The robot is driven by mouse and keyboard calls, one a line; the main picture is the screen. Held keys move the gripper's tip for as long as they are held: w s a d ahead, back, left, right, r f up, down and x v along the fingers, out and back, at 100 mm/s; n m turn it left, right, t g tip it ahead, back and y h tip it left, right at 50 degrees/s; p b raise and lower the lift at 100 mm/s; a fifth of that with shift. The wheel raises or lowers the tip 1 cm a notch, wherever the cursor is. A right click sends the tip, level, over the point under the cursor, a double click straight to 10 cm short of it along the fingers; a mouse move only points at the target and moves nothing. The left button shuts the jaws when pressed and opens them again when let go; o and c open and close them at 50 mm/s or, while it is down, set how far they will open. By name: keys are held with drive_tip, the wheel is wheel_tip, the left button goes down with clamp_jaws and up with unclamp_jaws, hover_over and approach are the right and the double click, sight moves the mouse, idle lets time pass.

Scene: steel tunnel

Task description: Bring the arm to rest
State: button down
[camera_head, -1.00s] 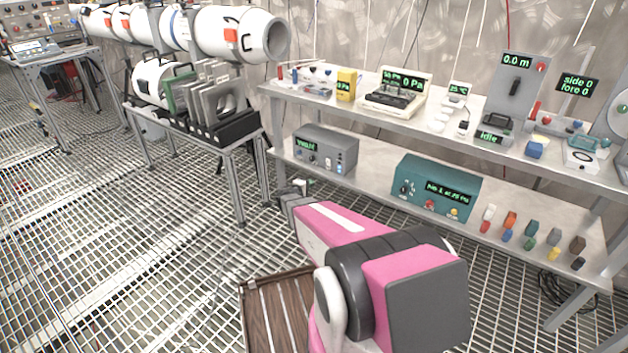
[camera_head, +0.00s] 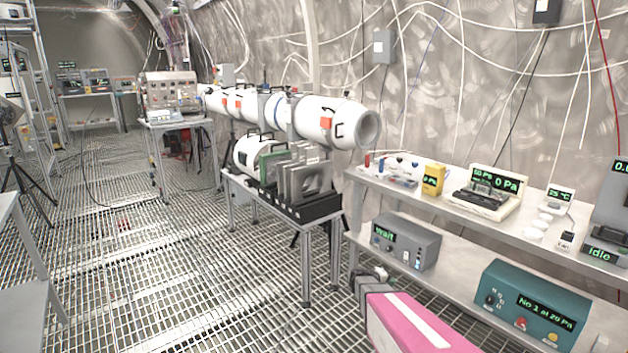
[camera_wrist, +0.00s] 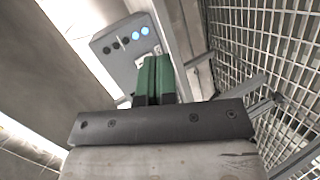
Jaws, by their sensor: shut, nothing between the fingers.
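My gripper shows in the wrist view, where its two green fingers (camera_wrist: 154,78) are together with nothing between them. In the head view my pink and grey arm comes up from the bottom edge, with the gripper end (camera_head: 369,276) in front of the lower shelf, just below the grey instrument box (camera_head: 406,242). A grey box with blue lights (camera_wrist: 125,38) lies beyond the fingertips in the wrist view. Most of my arm is out of the head view.
A two-level steel bench (camera_head: 460,258) on the right carries instruments, including a teal box (camera_head: 532,308) on its lower shelf. A smaller table (camera_head: 262,198) with dark-based upright plates stands left of it. Open grating floor (camera_head: 190,270) lies to the left.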

drive_tip(key=s+a+r+m+g+y, duration=0.1)
drive_tip(key=s+a+r+g+y, duration=0.1)
drive_tip(key=s, duration=0.5)
drive_tip(key=s+a+r+m+g+y, duration=0.1)
drive_tip(key=s+a+r+y, duration=0.3)
drive_tip(key=s+a+y, duration=0.2)
drive_tip(key=s+a+r+m+g+y, duration=0.1)
drive_tip(key=s+a+r+g+y, duration=0.1)
drive_tip(key=s, duration=0.5)
drive_tip(key=a+r+y, duration=0.1)
drive_tip(key=a+y, duration=0.1)
drive_tip(key=a, duration=0.1)
drive_tip(key=shift+s+a+r+m+g, duration=0.25)
drive_tip(key=shift+s+a+m+g, duration=0.05)
drive_tip(key=shift+s+m, duration=0.1)
